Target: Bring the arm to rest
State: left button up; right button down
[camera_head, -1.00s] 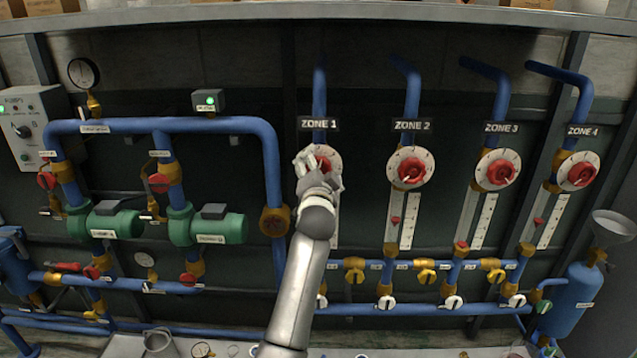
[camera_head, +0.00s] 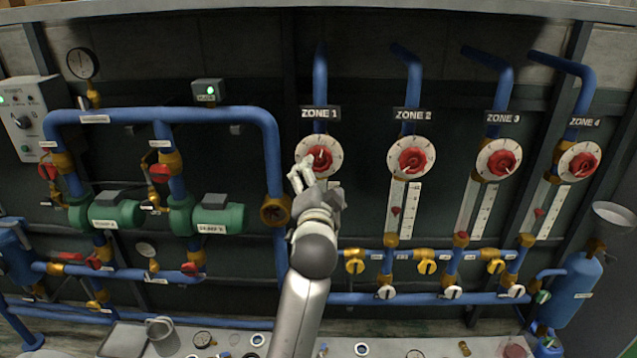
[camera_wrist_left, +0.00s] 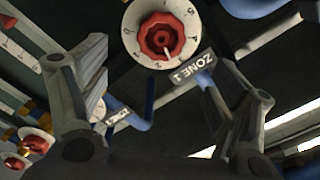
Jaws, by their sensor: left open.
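My left gripper (camera_head: 304,176) is open, in front of and just below the ZONE 1 red knob (camera_head: 320,158). In the left wrist view the fingers of my left gripper (camera_wrist_left: 165,110) are spread wide with nothing between them. The ZONE 1 red knob (camera_wrist_left: 161,36) with its white numbered dial shows in full there, beyond the fingers and apart from them. The ZONE 1 label (camera_wrist_left: 196,68) shows beside it. My arm hides the lower part of the ZONE 1 column. My right gripper is not in view.
The ZONE 2 knob (camera_head: 412,160), ZONE 3 knob (camera_head: 500,162) and ZONE 4 knob (camera_head: 580,164) stand to the right. Green pumps (camera_head: 220,218) and blue pipes are on the left. A tray with a grey cup (camera_head: 162,334) and small parts lies below. A blue tank (camera_head: 578,288) stands at right.

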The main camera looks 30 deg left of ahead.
pick_arm(q)
jog(key=w+d+f+m+g+h, duration=0.1)
jog(key=d+f+h, duration=0.25)
jog(key=f, duration=0.85)
jog(key=w+d+f+m+g+h, duration=0.15)
jog(key=d+f, duration=0.25)
jog(key=f, duration=0.8)
jog(key=s+d+f+g+h, duration=0.25)
jog(key=s+f, duration=0.25)
jog(key=f, duration=0.7)
jog(key=s+d+f+g+h, duration=0.1)
jog(key=s+d+f, duration=0.25)
jog(key=f, duration=0.75)
jog(key=s+d+f+n+g, duration=0.15)
jog(key=s+f+g, duration=0.25)
jog(key=s+f, duration=1.45)
jog(key=s+a+f+n+g, duration=0.1)
jog(key=s+f+g, duration=0.1)
jog(key=s, duration=1.1)
jog(key=s+f+n+g+h, duration=0.1)
jog(key=s+f, duration=0.4)
jog(key=s, duration=0.9)
jog(key=shift+s+a+f+g, duration=0.2)
jog(key=shift+a+g, duration=0.15)
jog(key=shift+g, duration=0.25)
